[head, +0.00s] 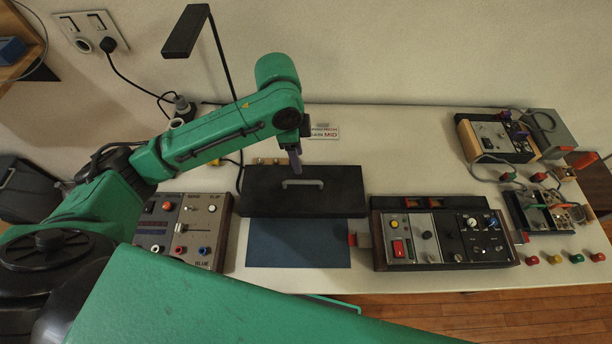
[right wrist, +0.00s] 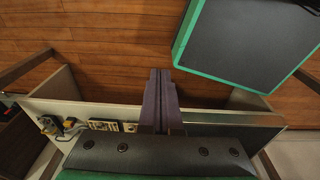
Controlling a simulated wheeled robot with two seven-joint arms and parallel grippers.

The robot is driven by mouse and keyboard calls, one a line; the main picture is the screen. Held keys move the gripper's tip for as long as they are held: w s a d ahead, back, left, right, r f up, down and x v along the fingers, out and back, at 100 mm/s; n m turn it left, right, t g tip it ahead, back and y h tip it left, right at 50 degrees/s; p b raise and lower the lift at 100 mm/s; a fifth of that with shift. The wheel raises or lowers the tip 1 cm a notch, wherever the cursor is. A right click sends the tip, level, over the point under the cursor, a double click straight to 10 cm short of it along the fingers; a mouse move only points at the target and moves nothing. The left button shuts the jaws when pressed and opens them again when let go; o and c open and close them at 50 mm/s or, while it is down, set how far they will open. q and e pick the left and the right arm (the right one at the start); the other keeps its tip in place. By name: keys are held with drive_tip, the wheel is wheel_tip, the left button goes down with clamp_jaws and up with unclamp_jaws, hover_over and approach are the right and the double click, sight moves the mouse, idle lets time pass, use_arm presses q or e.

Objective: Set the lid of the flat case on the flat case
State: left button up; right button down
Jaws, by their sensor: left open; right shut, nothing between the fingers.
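A black, flat, rectangular piece with a grey bar handle (head: 303,190) lies level at the middle of the table, behind and partly over a blue mat (head: 297,250). It looks like the lid of the flat case; I cannot tell whether the flat case is under it, and no separate case body shows. My left gripper (head: 295,160) points down over the back edge of this piece, behind the handle; it is open with nothing seen between its fingers. My right gripper (right wrist: 161,103) shows in the right wrist view, fingers together and empty, away from the black piece.
Control panels stand left (head: 182,228) and right (head: 443,237) of the mat. More devices (head: 495,137) and cables fill the table's right end. A black lamp (head: 186,32) rises behind the left panel. The white tabletop (head: 410,150) is clear behind the right panel.

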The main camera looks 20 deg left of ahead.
use_arm(q)
hover_over(302, 181)
drive_tip(key=s, duration=0.1)
wheel_tip(302, 181, down, 4)
drive_tip(key=f, duration=0.2)
drive_tip(key=f+p, duration=0.1)
drive_tip(key=f, duration=0.1)
drive_tip(key=w+f, duration=0.1)
drive_tip(key=f, duration=0.2)
drive_tip(key=shift+f, duration=0.35)
use_arm(e)
drive_tip(key=shift+s+d+r, duration=0.2)
drive_tip(key=shift+s+r, duration=0.45)
drive_tip(key=shift+r, duration=0.1)
drive_tip(key=shift+r, duration=0.1)
use_arm(q)
drive_tip(key=shift+f, duration=0.1)
clamp_jaws()
use_arm(e)
drive_tip(key=shift+s, duration=0.1)
drive_tip(key=shift+a, duration=0.1)
